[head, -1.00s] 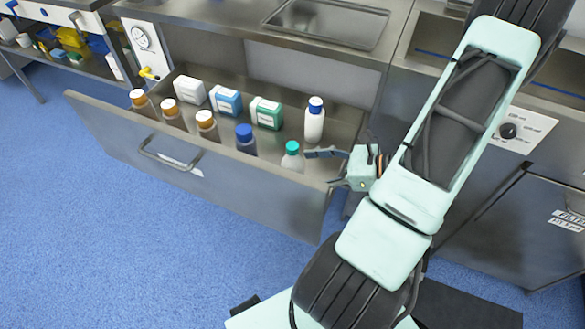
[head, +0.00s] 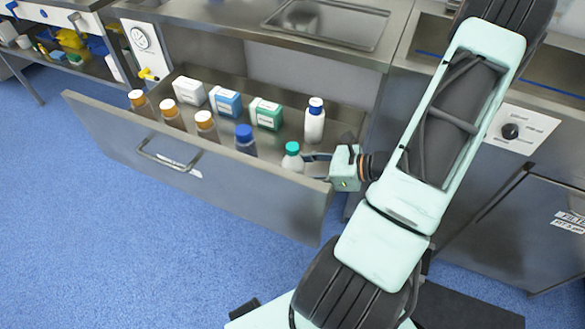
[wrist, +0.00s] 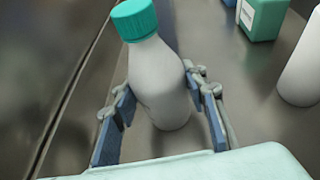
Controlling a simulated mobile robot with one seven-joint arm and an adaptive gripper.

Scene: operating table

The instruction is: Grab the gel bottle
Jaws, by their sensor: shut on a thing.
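A whitish bottle with a teal cap (head: 292,160) stands in the open drawer at its front right. It fills the middle of the wrist view (wrist: 160,85), where it looks tilted to the left. My gripper (head: 312,163) reaches in from the right and is shut on this bottle, with one blue-padded finger on each side of its body in the wrist view (wrist: 160,108). No label that reads gel is visible on the bottle. Its lower part is hidden by the drawer front in the head view.
The drawer floor right of the white bottle is clear.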

